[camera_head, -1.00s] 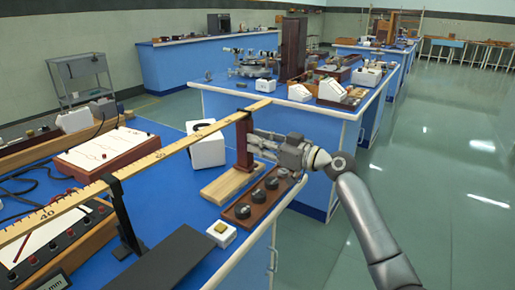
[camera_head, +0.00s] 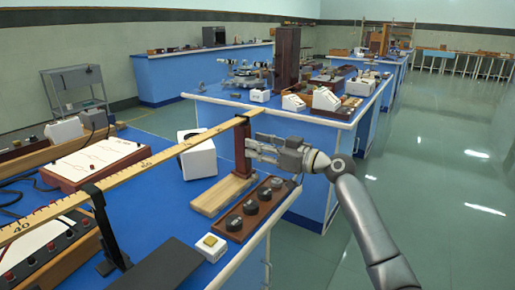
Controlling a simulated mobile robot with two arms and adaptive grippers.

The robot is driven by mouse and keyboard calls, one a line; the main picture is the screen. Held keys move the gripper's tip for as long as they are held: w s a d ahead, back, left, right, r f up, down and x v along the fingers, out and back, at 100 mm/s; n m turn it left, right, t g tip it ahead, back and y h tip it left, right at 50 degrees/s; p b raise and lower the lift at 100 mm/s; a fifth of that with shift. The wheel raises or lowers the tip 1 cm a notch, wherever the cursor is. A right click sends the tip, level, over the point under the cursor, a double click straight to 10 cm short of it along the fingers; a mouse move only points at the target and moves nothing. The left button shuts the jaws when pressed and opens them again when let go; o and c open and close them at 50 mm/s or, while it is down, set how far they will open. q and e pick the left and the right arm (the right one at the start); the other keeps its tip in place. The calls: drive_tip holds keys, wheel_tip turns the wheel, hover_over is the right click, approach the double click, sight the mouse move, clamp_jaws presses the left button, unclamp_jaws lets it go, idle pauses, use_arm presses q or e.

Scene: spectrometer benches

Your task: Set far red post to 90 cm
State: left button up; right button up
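A long yellow rule (camera_head: 118,178) with dark marks slants across the left bench. Its far end lies just past the top of the far red post (camera_head: 243,152). This dark red post stands upright near the far end of a pale wooden base (camera_head: 208,201), with a black clip at its top. A black near support (camera_head: 106,225) holds the rule further left. My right gripper (camera_head: 250,146) comes in from the right at the post's mid-height, with its fingers at the post and seemingly closed on it. The far finger is partly hidden. My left gripper is out of view.
A box with several dark knobs (camera_head: 277,183) lies right of the base. A small white block (camera_head: 211,247) is nearer. Open floor (camera_head: 450,190) lies to the right.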

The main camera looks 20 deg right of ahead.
drive_tip(key=shift+o, duration=0.5)
drive_tip(key=shift+s, duration=0.1)
drive_tip(key=v, duration=1.2)
